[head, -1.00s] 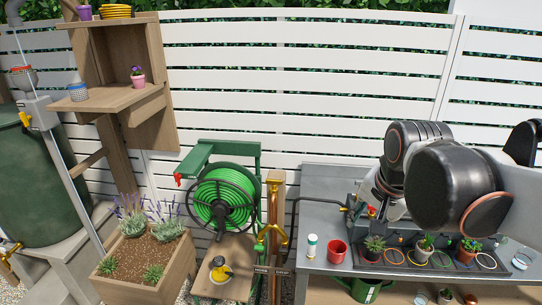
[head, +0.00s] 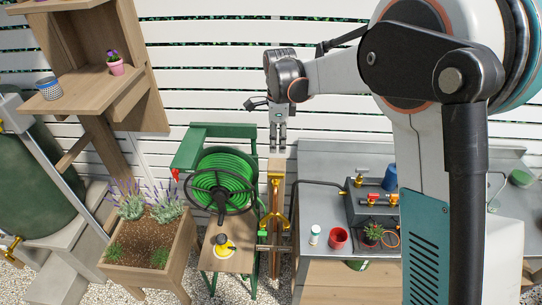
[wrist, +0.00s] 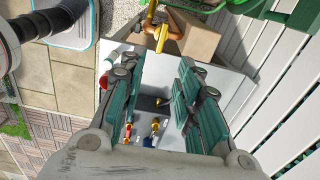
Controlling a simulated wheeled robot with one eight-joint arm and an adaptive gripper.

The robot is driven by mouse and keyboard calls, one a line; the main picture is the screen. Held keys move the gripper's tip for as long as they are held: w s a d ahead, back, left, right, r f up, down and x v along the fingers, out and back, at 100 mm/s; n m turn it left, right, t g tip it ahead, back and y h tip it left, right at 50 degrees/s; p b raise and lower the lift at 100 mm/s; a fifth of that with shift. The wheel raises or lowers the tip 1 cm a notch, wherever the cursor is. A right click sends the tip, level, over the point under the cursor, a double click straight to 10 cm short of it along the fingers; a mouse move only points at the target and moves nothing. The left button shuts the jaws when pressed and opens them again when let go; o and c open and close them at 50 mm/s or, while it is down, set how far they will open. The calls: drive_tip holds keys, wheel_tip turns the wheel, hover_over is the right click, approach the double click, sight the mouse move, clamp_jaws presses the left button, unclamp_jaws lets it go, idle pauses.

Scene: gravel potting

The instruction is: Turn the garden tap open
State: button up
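A brass garden tap (head: 275,186) is mounted near the top of a wooden post (head: 277,165), with brass pipework and a yellow forked fitting (head: 274,218) below it. In the wrist view the yellow and brass fittings (wrist: 161,30) show at the top, beyond the fingertips. My gripper (head: 278,148) points down above and in front of the post top in the head view, apart from the tap as far as I can tell. In the wrist view its two fingers (wrist: 156,82) stand apart with nothing between them. The tap's handle position is too small to tell.
A green hose reel (head: 222,185) stands left of the post. A grey metal bench (head: 318,180) to the right holds a red cup (head: 339,238), a white bottle (head: 315,235) and a valve box (head: 375,208). A wooden planter (head: 150,250) stands at the left.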

sight(276, 174)
drive_tip(key=f, duration=0.7)
drive_tip(key=f+b, duration=0.1)
drive_tip(key=f, duration=0.6)
drive_tip(key=shift+w+a, duration=0.15)
drive_tip(key=shift+a, duration=0.05)
clamp_jaws()
